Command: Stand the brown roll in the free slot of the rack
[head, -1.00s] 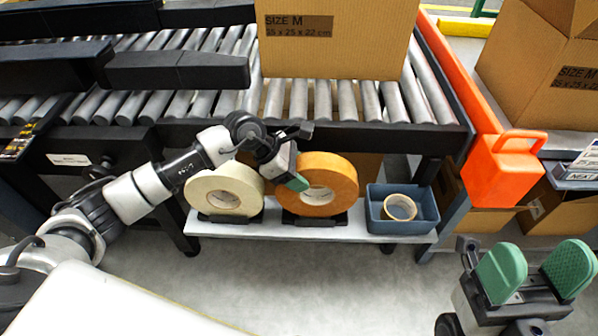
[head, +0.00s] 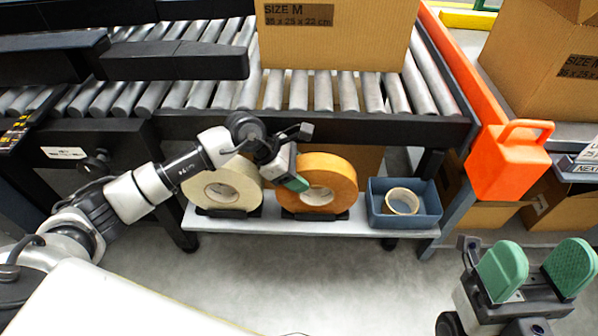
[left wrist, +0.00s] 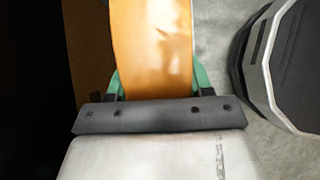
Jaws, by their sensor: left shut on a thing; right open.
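The brown roll (head: 332,178) stands upright on its edge in a dark slot of the rack (head: 311,216) on the low shelf, to the right of a cream roll. My left gripper (head: 294,183) is shut on the brown roll at its left side. In the left wrist view the brown roll (left wrist: 152,45) lies between the two green fingers (left wrist: 154,80). Whether the roll's underside fully touches the slot cannot be told. My right gripper (head: 537,272) is open and empty at the lower right, away from the rack.
A cream roll (head: 226,186) stands in the left slot. A blue bin (head: 428,203) holding a small tape roll (head: 402,201) sits at the shelf's right end. The roller conveyor (head: 345,92) with a carton (head: 340,35) overhangs the shelf. The floor in front is clear.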

